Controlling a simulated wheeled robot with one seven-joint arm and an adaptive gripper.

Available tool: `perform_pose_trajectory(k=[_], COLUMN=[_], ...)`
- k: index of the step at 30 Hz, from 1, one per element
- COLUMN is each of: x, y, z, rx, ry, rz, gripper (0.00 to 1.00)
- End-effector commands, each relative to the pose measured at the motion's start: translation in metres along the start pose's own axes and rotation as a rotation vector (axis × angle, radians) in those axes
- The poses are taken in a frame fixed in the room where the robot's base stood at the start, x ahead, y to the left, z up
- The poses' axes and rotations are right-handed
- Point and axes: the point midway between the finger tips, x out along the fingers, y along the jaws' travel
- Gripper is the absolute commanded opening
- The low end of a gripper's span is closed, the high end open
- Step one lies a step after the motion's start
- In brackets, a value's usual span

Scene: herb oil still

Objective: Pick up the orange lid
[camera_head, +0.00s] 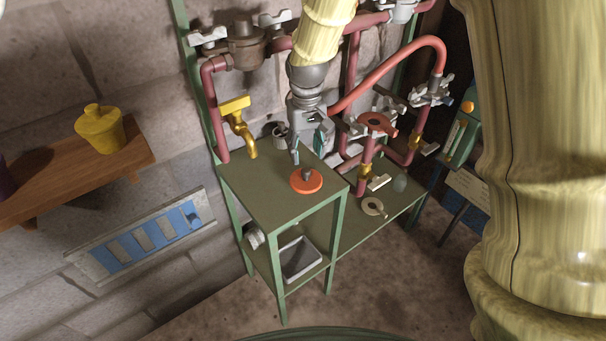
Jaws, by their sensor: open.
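The orange lid (306,181) is a round disc with a dark grey knob at its middle. It lies flat on the green top of the metal stand (258,200), near the front right edge. My gripper (307,148) hangs pointing down just behind and above the lid. Its two fingers are apart, and nothing shows between them. I cannot tell how far the fingertips are above the stand top.
A yellow tap (238,122) stands left of my gripper, and a grey cup (279,132) is behind it. Red pipes with valves (372,124) rise at the right. A lower shelf holds a beige ring (374,207). A grey tray (300,258) sits below. A yellow pot (101,128) is on a wooden shelf.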

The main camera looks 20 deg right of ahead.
Motion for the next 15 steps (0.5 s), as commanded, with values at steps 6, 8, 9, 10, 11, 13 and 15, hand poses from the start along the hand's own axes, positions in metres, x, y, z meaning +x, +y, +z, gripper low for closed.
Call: perform_pose_trajectory(k=[6,8,9,10,11,13,15], x=[0.028,0.033,0.035,0.036,0.037,0.039,0.043], y=[0.002,0.001,0.001,0.001,0.001,0.001,0.000], z=[0.001,0.001,0.000,0.000,0.000,0.000,-0.001], rx=[0.003,0.002,0.002,0.002,0.001,0.001,0.000], ry=[-0.001,-0.001,-0.001,-0.001,0.000,0.000,0.000], rz=[0.000,0.000,0.000,0.000,0.000,0.000,0.000], gripper=[0.49,0.49,0.49,0.49,0.49,0.49,0.49])
